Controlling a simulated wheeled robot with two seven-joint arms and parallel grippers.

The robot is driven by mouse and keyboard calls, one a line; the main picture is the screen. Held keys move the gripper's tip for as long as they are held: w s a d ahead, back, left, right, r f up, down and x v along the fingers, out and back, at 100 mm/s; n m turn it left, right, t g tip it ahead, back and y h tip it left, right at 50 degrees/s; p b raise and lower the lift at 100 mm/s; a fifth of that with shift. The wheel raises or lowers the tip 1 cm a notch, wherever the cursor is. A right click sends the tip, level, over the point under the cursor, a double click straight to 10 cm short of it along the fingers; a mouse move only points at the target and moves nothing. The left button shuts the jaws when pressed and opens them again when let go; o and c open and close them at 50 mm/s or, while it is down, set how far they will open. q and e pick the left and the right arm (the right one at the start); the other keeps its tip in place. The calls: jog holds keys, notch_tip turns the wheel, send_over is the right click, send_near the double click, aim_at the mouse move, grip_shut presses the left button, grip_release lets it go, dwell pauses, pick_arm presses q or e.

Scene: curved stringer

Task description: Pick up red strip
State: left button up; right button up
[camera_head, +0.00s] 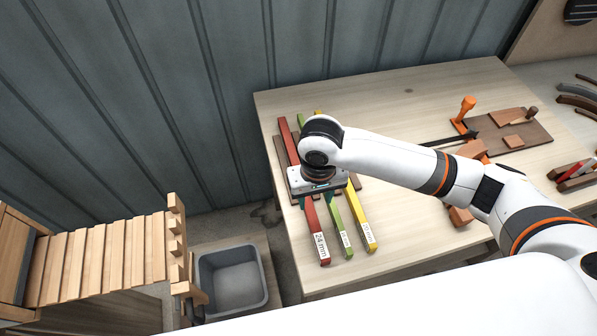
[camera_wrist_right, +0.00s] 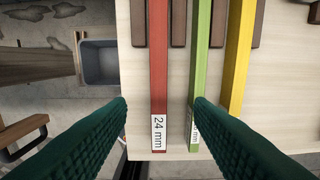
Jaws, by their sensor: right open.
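The red strip (camera_head: 318,233) lies on the table beside a green strip (camera_head: 341,231) and a yellow strip (camera_head: 362,224), with a "24 mm" label at its near end. My right gripper (camera_head: 316,203) is above the strips and hides their middle parts in the head view. In the right wrist view, the red strip (camera_wrist_right: 159,75) runs between the two green fingers of my open right gripper (camera_wrist_right: 160,115). The right finger overlaps the near end of the green strip (camera_wrist_right: 201,60). Whether the fingers touch anything cannot be told. My left gripper is not in view.
A grey bin (camera_head: 231,280) and a slatted wooden piece (camera_head: 100,258) stand left of the table. An orange clamp (camera_head: 464,108) and wooden board (camera_head: 520,138) are at the back right.

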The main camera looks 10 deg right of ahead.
aim_at(313, 218)
jog(key=f, duration=0.4)
jog(key=shift+s, duration=0.35)
jog(key=shift+w+f+p, duration=0.2)
jog(key=shift+f+p, duration=0.1)
notch_tip(313, 218, down, 3)
jog(key=shift+r+p, duration=0.1)
jog(key=shift+p, duration=0.55)
notch_tip(313, 218, down, 2)
jog(key=shift+f, duration=0.25)
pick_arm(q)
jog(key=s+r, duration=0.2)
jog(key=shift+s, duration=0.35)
pick_arm(e)
jog(key=shift+w, duration=0.1)
grip_shut()
